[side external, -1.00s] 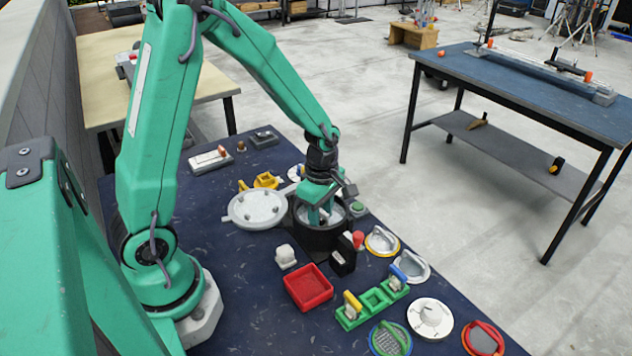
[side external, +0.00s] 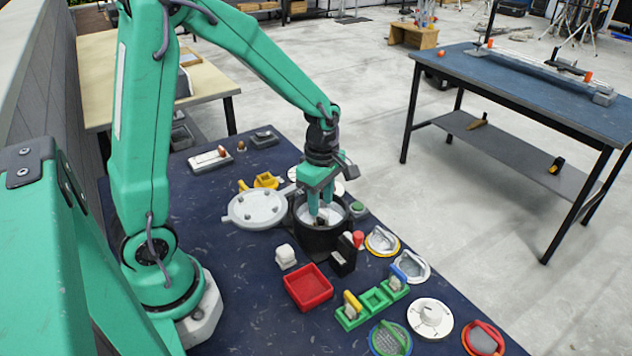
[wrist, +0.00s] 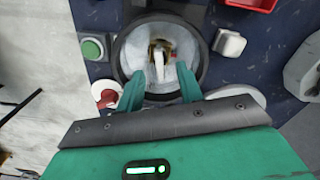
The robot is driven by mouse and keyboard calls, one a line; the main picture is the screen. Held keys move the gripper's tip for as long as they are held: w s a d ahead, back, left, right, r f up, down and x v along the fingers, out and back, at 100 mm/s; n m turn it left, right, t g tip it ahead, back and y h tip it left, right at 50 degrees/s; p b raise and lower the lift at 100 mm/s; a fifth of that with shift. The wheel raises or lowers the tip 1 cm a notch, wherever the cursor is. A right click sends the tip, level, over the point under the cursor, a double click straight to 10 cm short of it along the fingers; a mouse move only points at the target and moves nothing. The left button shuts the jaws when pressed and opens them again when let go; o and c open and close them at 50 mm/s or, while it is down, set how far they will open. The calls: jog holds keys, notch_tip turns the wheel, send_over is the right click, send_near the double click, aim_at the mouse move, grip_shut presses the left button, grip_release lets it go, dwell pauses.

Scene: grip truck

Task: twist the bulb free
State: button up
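A round black housing (side external: 318,238) with a pale inside stands on the dark blue bench; it also shows in the wrist view (wrist: 122,62). In the wrist view a small pale, brass-coloured piece (wrist: 158,47), seemingly the bulb, sits near the middle of the housing. Its exact shape is too small to tell. My gripper (side external: 320,212) points down over the housing, with its fingertips at or just inside the rim. In the wrist view its fingers (wrist: 158,84) are spread apart, with a gap between them. I see nothing held. The housing's wall hides its floor in the side view.
A round grey lid (side external: 257,208) lies left of the housing. A black block (side external: 343,256) and a white block (side external: 286,256) stand in front of it. A red tray (side external: 308,288), green sockets (side external: 376,299) and several round handled pieces crowd the bench's front right.

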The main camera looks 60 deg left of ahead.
aim_at(321, 210)
jog(key=shift+r, duration=1.6)
jog(key=shift+s+d+r+m, duration=0.1)
jog(key=shift+s+r+m, duration=0.05)
jog(key=shift+r+m, duration=0.3)
jog(key=s+d+r+m+t, duration=0.2)
jog(key=s+r+m+t, duration=0.3)
jog(key=s+r+m, duration=0.7)
jog(key=m, duration=0.9)
jog(key=shift+s+d+r+t, duration=0.15)
jog(key=shift+d+r+t, duration=0.15)
jog(key=shift+d+r, duration=0.1)
